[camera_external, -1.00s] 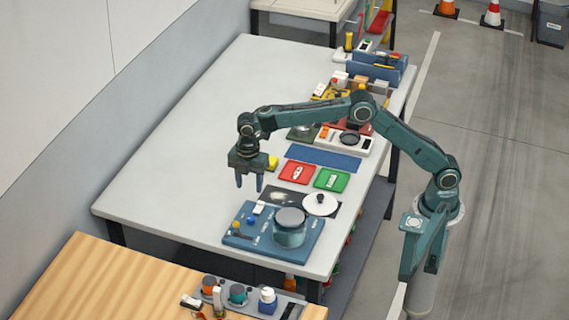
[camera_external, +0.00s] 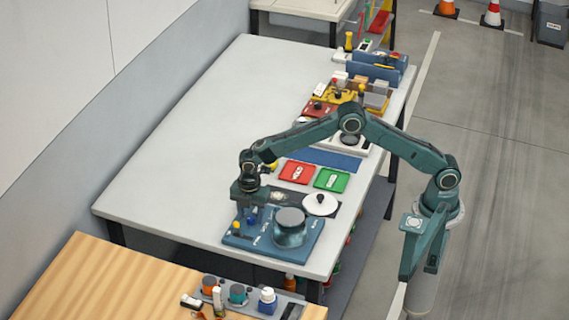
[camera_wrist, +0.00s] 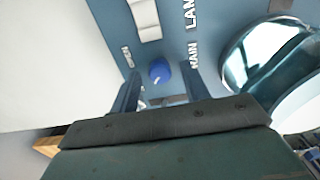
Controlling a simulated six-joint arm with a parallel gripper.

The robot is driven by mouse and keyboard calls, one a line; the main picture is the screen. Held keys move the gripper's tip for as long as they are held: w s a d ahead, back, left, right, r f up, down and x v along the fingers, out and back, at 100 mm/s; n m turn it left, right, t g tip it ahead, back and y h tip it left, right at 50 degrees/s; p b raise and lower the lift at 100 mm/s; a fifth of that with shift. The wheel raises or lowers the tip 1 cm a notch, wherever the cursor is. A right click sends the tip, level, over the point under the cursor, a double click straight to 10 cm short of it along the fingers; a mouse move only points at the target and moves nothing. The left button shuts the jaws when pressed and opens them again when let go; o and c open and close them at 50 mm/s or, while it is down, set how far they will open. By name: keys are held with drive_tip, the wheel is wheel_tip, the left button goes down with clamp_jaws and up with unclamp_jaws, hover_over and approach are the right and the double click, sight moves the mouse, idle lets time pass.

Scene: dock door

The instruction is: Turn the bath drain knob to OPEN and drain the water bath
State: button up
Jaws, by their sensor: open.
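The blue drain knob (camera_wrist: 159,70) shows in the wrist view with a small white mark, on the blue panel (camera_wrist: 110,15) between a small label at its left and one partly reading "RAIN" (camera_wrist: 193,55) at its right. My gripper (camera_wrist: 160,88) is open, its two fingers on either side of the knob in that picture; I cannot tell whether they touch it. In the external view my gripper (camera_external: 250,214) is over the panel's left part, with the blue knob (camera_external: 251,220) beneath it. The round bath vessel (camera_external: 290,232) stands on the panel's right; its rim shows in the wrist view (camera_wrist: 238,60).
A yellow knob (camera_external: 236,227) is at the panel's left. A white lid (camera_external: 320,204) lies behind the vessel. The left of the white table (camera_external: 180,170) is clear.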

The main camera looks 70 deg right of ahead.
drive_tip(key=shift+f, duration=0.2)
drive_tip(key=c, duration=1)
